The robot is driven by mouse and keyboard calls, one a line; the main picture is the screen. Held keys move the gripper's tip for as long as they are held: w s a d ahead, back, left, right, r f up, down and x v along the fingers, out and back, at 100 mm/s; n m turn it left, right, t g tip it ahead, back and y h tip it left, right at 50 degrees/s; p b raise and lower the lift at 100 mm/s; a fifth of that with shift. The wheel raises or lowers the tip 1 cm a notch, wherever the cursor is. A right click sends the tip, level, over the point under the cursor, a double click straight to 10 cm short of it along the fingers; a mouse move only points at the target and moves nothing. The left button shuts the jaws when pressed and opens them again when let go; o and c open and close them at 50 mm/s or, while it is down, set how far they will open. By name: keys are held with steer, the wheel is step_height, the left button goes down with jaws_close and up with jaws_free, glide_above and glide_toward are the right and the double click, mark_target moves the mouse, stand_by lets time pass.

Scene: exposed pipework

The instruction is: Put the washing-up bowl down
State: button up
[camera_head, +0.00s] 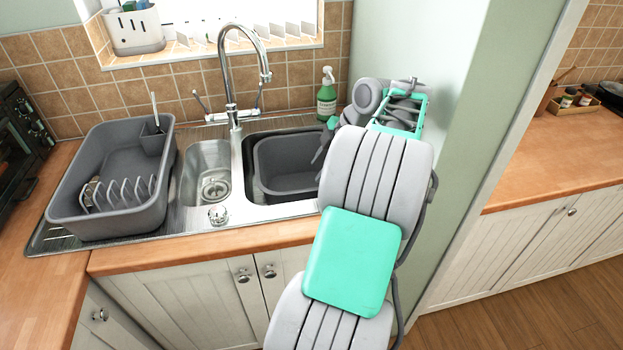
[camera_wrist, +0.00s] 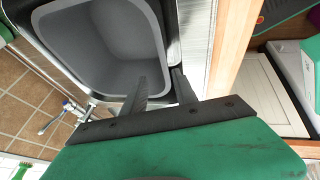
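The washing-up bowl (camera_head: 287,184) is dark grey and sits in the right basin of the steel sink (camera_head: 240,205). It looks level and empty. In the wrist view its grey inside (camera_wrist: 100,45) fills the upper left. My gripper (camera_head: 321,148) is at the bowl's right side, partly hidden by my arm in the head view. In the wrist view the two dark fingers (camera_wrist: 158,74) are apart. The left finger is over the bowl's inside and the right finger is outside the rim, with a gap between them. Whether either finger touches the rim is unclear.
A grey dish rack bowl (camera_head: 115,165) stands on the drainer at left. The tap (camera_head: 236,85) rises behind the basins. A green spray bottle (camera_head: 326,98) stands at the back right. The left basin (camera_head: 207,175) is free. A wall edge is close to my arm's right.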

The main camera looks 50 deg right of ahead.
steer(key=w+a+r+m+g, duration=0.1)
steer(key=w+a+m, duration=0.2)
steer(key=a, duration=0.8)
steer(key=w+a+r+m, duration=0.2)
steer(key=w+a, duration=0.1)
steer(key=a, duration=0.7)
steer(key=s+a+f+m+h, duration=0.2)
steer(key=s+a+f+m, duration=0.2)
steer(key=s+a, duration=0.5)
steer(key=a+m, duration=0.2)
steer(key=a, duration=0.3)
steer(key=shift+s+f+m+g, duration=0.2)
steer(key=shift+s+m+g, duration=0.1)
steer(key=shift+s, duration=0.1)
